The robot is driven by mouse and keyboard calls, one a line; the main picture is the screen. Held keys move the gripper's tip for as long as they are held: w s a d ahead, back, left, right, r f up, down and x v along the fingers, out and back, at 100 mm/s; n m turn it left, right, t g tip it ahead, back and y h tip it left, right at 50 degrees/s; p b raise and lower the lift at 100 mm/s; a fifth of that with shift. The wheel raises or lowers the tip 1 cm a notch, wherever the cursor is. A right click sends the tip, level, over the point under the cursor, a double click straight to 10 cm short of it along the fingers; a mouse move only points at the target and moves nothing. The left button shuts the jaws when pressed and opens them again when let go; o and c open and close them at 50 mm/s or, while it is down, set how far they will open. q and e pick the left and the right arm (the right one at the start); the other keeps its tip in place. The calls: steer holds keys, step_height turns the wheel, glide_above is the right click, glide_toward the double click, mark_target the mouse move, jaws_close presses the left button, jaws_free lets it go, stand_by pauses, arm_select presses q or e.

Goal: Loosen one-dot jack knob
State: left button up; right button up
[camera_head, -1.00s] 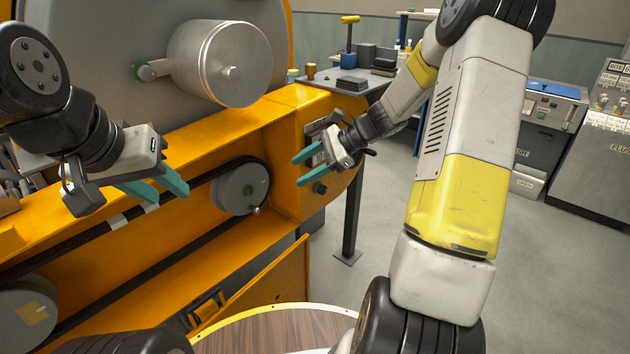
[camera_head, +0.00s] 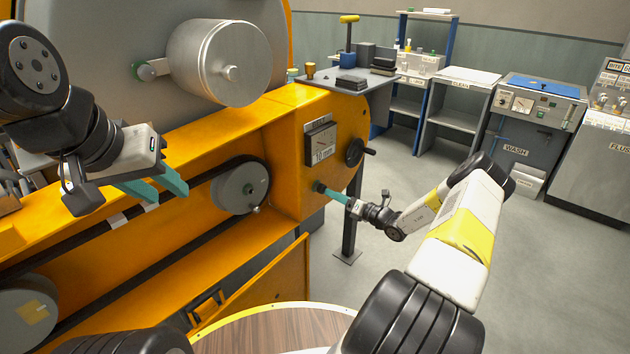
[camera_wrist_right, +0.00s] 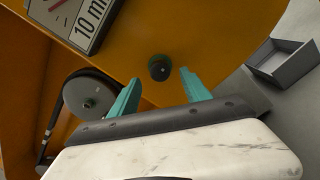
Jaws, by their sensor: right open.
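A small dark round knob (camera_head: 317,186) with a green collar sits on the orange machine's end panel, below the "10 m" gauge. In the right wrist view the knob (camera_wrist_right: 159,67) lies just beyond and between the fingertips, apart from them. I cannot make out any dot marks on it. My right gripper (camera_head: 325,190) is open and points at the knob from the right; it also shows in the right wrist view (camera_wrist_right: 160,78).
The gauge (camera_head: 321,143) and a black handwheel (camera_head: 355,152) are above the knob. A belt pulley (camera_head: 240,188) is to its left. A grey table (camera_head: 372,84) stands behind. The floor right of the machine is open, with a grey bin in the right wrist view (camera_wrist_right: 283,62).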

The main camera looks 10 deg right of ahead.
mark_target(320, 188)
steer(key=shift+x, duration=2.5)
jaws_close()
steer(key=shift+n, duration=0.4)
steer(key=n, duration=1.7)
steer(key=shift+s+a+n, duration=0.1)
steer(key=shift+n, duration=0.2)
